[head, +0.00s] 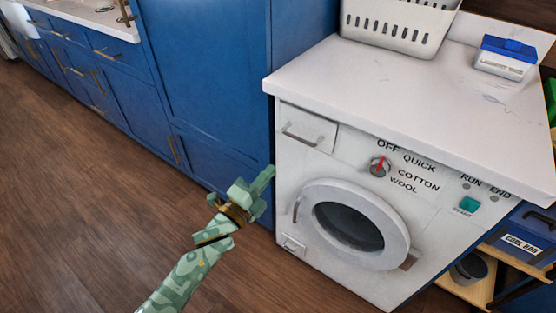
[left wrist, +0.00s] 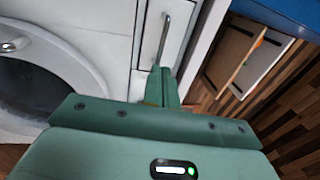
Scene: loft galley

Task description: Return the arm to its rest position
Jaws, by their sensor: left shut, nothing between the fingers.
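My left gripper (head: 268,174) is green with a brass-coloured band. In the head view it is in front of the blue cabinet, just left of the washing machine. It is shut and holds nothing. In the left wrist view its closed fingers (left wrist: 162,87) point towards the detergent drawer (left wrist: 166,40) of the washing machine. The washing machine (head: 290,190) is white with a round door (head: 350,225) that looks closed. Its red-marked dial (head: 380,166) is near the words QUICK and COTTON. My right gripper is not in view.
A white worktop (head: 400,90) covers the machine and carries a white basket (head: 395,30) and a blue-lidded laundry box (head: 503,60). Blue cabinets (head: 205,80) line the left. A low shelf with a blue bin (head: 525,235) stands at the right. The wooden floor (head: 90,190) is clear.

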